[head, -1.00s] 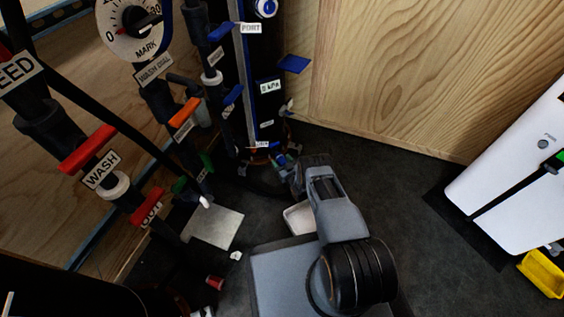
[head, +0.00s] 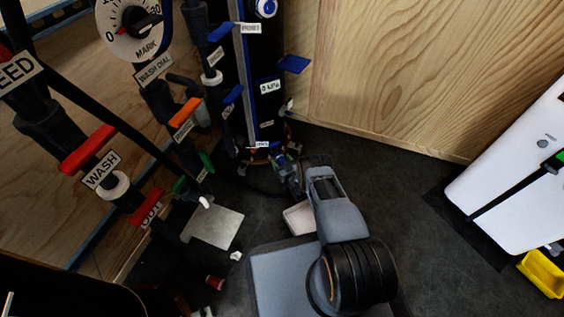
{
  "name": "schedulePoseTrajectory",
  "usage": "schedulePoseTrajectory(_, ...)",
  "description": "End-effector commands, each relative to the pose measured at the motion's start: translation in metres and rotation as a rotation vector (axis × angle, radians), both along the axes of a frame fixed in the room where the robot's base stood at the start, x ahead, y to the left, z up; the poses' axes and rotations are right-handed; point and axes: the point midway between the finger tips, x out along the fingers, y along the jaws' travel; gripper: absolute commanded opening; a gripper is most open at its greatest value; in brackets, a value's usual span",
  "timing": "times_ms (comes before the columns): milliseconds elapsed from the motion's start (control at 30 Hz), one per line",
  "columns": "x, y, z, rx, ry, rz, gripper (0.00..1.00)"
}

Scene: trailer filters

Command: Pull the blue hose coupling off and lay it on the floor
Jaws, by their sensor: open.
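A small blue coupling (head: 282,161) shows low down at the foot of the blue-edged black column, just beyond my arm's end. A dark hose (head: 258,190) curves along the floor close to it. My gripper (head: 290,174) is at the coupling's near side, small and dark in the picture. It is open, with its fingers partly hidden by my wrist. I cannot tell whether the fingers are around the coupling or only beside it.
Black pipes with red, orange, green and blue handles fill the left, including a WASH valve (head: 88,150). A pale plate (head: 213,226) and a red-capped piece (head: 215,282) lie low. A white unit (head: 515,180) and yellow bin (head: 541,273) stand right. Dark floor (head: 400,190) between is clear.

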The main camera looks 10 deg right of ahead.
Motion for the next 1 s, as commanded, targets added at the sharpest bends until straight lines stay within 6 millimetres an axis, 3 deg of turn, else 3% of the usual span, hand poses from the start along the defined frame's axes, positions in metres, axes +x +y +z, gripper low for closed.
schedulePoseTrajectory(200, 0.0000, 0.0002, 0.0000, 0.000, 0.000, 0.000, 0.68)
schedulePoseTrajectory(833, -0.0001, 0.0003, 0.0000, 0.000, 0.000, 0.000, 0.08)
schedulePoseTrajectory(1000, -0.0011, -0.0001, 0.0005, 0.000, 0.000, 0.000, 0.06)
